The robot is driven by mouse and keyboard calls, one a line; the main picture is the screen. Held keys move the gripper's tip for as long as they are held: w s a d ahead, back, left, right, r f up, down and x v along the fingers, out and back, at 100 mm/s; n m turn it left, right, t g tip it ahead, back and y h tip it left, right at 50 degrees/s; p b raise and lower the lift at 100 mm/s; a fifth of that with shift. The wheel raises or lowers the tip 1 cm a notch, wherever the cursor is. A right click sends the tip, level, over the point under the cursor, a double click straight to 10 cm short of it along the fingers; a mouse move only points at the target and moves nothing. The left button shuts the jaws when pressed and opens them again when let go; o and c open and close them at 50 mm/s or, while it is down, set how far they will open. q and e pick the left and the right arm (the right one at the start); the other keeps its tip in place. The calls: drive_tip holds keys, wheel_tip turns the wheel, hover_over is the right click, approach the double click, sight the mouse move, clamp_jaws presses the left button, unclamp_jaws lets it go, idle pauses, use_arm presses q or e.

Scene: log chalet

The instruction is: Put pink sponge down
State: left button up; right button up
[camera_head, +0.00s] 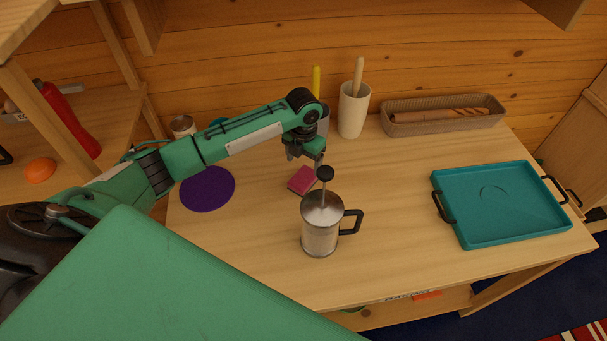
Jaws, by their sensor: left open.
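The pink sponge (302,181) lies on the wooden table (400,255), behind and left of the metal French press. My left gripper (305,157) is open, pointing down just above and behind the sponge. The gap between its fingers and the sponge is too small to judge. My right gripper does not show in the head view.
The French press (318,232) with a black handle stands in front of the sponge. A purple round mat (208,188) lies to the left, and a teal tray (500,205) to the right. A beaker (352,110) and a basket (442,127) stand at the back.

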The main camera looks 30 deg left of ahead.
sight(304, 177)
use_arm(q)
drive_tip(key=shift+r+b, duration=0.3)
drive_tip(key=shift+r, duration=1.95)
